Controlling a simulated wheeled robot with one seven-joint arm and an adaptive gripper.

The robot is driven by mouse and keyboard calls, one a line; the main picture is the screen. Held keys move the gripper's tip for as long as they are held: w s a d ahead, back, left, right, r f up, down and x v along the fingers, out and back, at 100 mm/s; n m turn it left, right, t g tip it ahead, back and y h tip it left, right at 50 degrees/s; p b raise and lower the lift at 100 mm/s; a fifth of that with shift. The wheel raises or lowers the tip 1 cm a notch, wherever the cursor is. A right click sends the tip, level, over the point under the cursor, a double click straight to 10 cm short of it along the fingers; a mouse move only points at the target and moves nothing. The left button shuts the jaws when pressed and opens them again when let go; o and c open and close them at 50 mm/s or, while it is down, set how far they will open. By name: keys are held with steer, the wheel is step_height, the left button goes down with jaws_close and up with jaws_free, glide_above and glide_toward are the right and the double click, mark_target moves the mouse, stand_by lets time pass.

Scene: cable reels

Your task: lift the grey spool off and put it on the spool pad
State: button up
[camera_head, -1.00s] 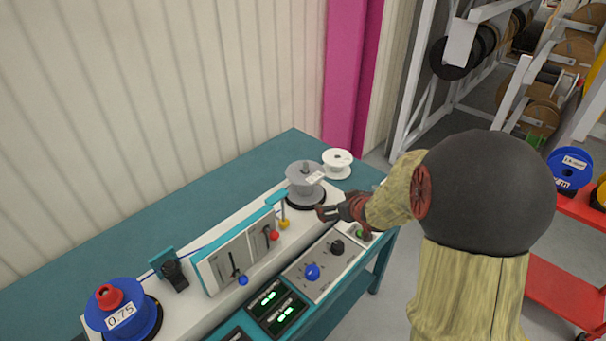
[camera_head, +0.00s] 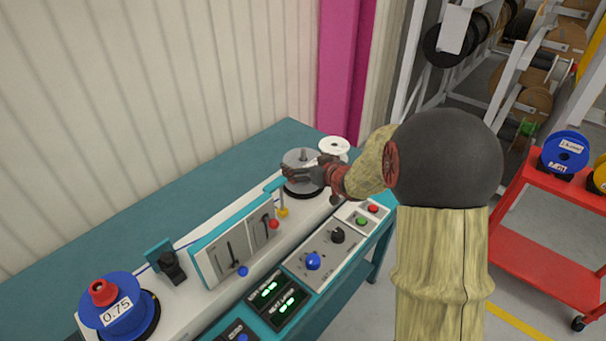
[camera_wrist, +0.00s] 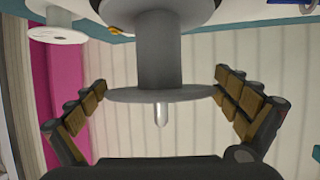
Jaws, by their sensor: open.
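The grey spool (camera_head: 298,156) stands upright at the far right end of the white machine, on a dark round base. My gripper (camera_head: 288,172) is in front of it and hides much of its side and label. In the wrist view the picture is inverted: the spool's grey barrel (camera_wrist: 160,55) and flange lie between the fingers of my open gripper (camera_wrist: 160,82), with a visible gap on both sides. A silver pin tip sticks out through the flange. I cannot make out a spool pad.
A white spool (camera_head: 334,148) stands close behind the grey one, at the table's far corner. A blue spool (camera_head: 118,310) sits at the near left end. Levers and a control panel (camera_head: 325,247) lie in front. A red cart (camera_head: 550,240) stands right.

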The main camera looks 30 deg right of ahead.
steer(key=shift+w+f, duration=0.1)
steer(key=shift+w, duration=0.2)
steer(key=shift+c, duration=0.8)
steer(key=c, duration=1.1)
steer(key=shift+c, duration=0.8)
